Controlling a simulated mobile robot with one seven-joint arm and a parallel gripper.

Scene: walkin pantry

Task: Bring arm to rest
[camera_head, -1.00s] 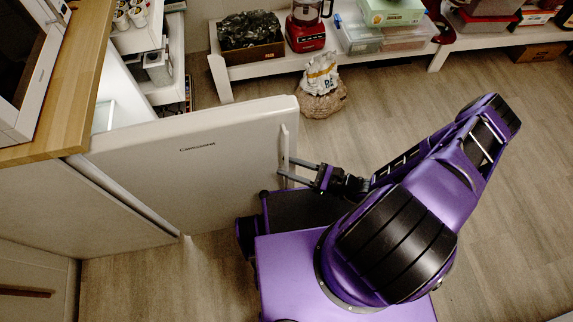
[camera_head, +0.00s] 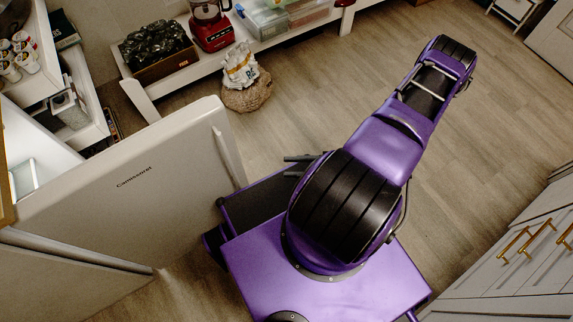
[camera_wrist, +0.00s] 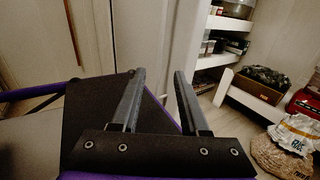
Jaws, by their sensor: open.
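My gripper (camera_wrist: 157,98) is open in the wrist view, with nothing between its two grey fingers. In the head view only its fingertips (camera_head: 297,164) show beside my purple arm, and the rest is hidden behind the arm. The fingers are apart from the handle (camera_head: 224,158) of the white fridge door (camera_head: 120,190). The door stands open, to the left of my base. My arm rises from my base and bends at the elbow at the upper right of the head view.
A low white shelf (camera_head: 149,105) with a red blender (camera_head: 211,28) and a crate of dark packets (camera_head: 157,52) stands at the back. A basket with a bag (camera_head: 247,92) sits on the floor. Drawers (camera_head: 530,250) are at the right. The floor (camera_head: 480,150) between is clear.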

